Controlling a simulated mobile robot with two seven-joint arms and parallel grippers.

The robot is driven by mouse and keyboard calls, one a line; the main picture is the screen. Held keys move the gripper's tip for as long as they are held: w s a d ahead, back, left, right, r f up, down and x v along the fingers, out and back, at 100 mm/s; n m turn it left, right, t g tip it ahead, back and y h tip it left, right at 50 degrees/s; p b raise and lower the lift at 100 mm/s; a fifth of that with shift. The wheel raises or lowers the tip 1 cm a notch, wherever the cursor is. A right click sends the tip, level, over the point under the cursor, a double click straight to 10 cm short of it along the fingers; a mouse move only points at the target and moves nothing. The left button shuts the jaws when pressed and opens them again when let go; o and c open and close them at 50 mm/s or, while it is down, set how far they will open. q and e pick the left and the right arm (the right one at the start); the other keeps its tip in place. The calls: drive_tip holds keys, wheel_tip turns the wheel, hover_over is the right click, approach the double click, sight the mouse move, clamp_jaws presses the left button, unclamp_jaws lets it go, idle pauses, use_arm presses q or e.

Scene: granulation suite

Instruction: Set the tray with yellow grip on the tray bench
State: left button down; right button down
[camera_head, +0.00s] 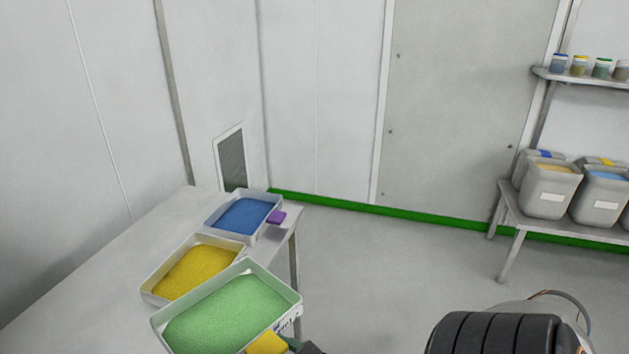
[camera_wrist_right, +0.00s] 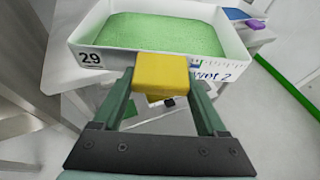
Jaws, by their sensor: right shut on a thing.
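The tray with yellow grip (camera_head: 297,307) is white and filled with green granules. It also shows in the wrist view (camera_wrist_right: 115,62), with a "29" label and handwriting on its near side. My right gripper (camera_wrist_right: 160,78) is shut on its yellow grip (camera_head: 267,343). The tray looks level and overlaps the right edge of the tray bench (camera_head: 85,275) in the head view. I cannot tell whether its base touches the bench. My left gripper is not in view.
A tray of yellow granules (camera_head: 153,297) and a tray of blue granules (camera_head: 208,222) with a purple grip (camera_head: 277,217) stand on the bench. The bench's left part is clear. A shelf (camera_head: 514,205) with grey bins stands at the right; open floor lies between.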

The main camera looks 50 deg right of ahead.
drive_tip(key=s+a+f+n+y+b, duration=0.1)
drive_tip(key=s+a+f+n+y, duration=0.15)
drive_tip(key=s, duration=0.35)
drive_tip(key=s+a+f+n+y, duration=0.1)
drive_tip(key=s+a+f+y, duration=0.1)
drive_tip(key=s+f, duration=0.3)
drive_tip(key=w+a, duration=0.3)
drive_tip(key=w, duration=0.6)
drive_tip(key=w+a+r, duration=0.1)
drive_tip(key=w+a, duration=0.2)
drive_tip(key=w, duration=0.5)
drive_tip(key=w+a, duration=0.4)
drive_tip(key=w, duration=0.5)
drive_tip(key=shift+w+r, duration=0.2)
drive_tip(key=shift+w, duration=0.1)
drive_tip(key=shift+w+a+f, duration=0.1)
drive_tip(key=shift+w+f, duration=0.05)
drive_tip(key=shift+w, duration=0.1)
drive_tip(key=shift+s+f+b, duration=0.1)
drive_tip(key=shift+f+b, duration=0.25)
drive_tip(key=shift+f, duration=0.5)
unclamp_jaws()
